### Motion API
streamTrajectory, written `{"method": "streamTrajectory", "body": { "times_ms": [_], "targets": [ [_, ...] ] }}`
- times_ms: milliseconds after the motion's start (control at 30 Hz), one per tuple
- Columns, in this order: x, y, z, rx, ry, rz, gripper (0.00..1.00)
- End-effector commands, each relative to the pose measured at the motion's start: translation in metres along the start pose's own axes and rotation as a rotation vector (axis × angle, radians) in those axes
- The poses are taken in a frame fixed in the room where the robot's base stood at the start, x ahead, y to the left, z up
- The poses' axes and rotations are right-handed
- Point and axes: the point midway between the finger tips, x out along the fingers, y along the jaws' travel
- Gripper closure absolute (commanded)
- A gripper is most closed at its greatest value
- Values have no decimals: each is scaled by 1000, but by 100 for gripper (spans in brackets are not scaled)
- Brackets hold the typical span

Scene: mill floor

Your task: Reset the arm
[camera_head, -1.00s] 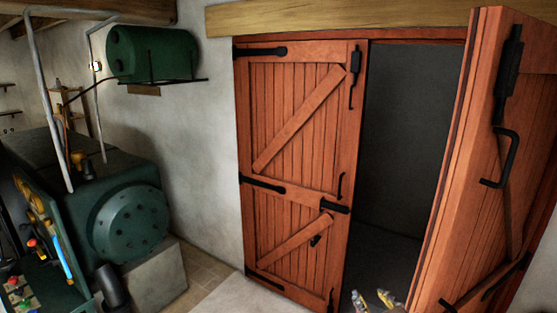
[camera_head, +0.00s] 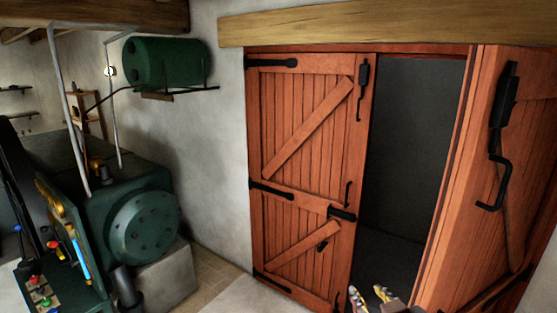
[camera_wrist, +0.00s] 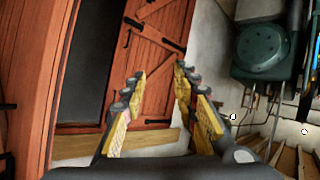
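My gripper (camera_head: 371,297) shows at the bottom edge of the head view, in front of the doorway; only its fingertips and a little behind them are in the picture. In the wrist view my gripper (camera_wrist: 156,85) has its two yellow-padded fingers spread apart with nothing between them. It is open and empty. The rest of my arm is mostly hidden in the head view.
The left red plank door (camera_head: 305,170) is closed. The right door (camera_head: 480,190) with black handle stands swung open, leaving a dark opening (camera_head: 412,150). A green machine (camera_head: 130,215) and control panel (camera_head: 55,275) stand left; a green tank (camera_head: 165,62) hangs on the wall.

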Motion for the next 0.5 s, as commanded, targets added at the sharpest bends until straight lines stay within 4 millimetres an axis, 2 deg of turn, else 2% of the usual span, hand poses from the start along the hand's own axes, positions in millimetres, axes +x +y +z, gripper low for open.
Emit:
{"method": "streamTrajectory", "body": {
  "times_ms": [100,300,400,500],
  "targets": [
    [-7,0,-13,0,11,-5,70],
    [-12,0,-23,0,21,-10,70],
    [-12,-1,-20,1,5,-11,70],
    [-13,-2,-4,14,-53,-15,70]
  ]
}}
